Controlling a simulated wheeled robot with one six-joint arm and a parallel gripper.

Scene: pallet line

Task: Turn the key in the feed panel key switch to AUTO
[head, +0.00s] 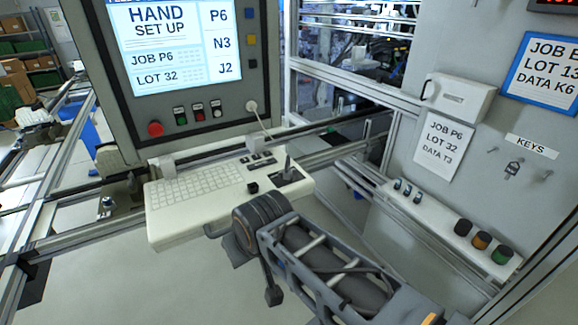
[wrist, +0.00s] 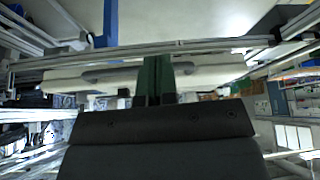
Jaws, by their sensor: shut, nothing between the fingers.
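The feed panel (head: 122,124) stands at the upper left in the head view, with a screen (head: 172,48) reading HAND SET UP. A round pale fitting (head: 251,106) with a cord sits at its lower right; I cannot tell whether it is the key switch. A key (head: 512,170) hangs under the KEYS label (head: 531,146) on the right wall. My gripper (wrist: 154,82) is shut and empty, with its fingers in front of a pale ledge in the wrist view. In the head view my arm hides the fingers.
A pale keyboard console (head: 160,232) with a joystick (head: 287,165) juts out below the panel, close to my wrist. A white shelf (head: 430,228) with several knobs runs along the right wall. A red button (head: 155,128) is on the panel. Metal rails (head: 345,75) cross behind.

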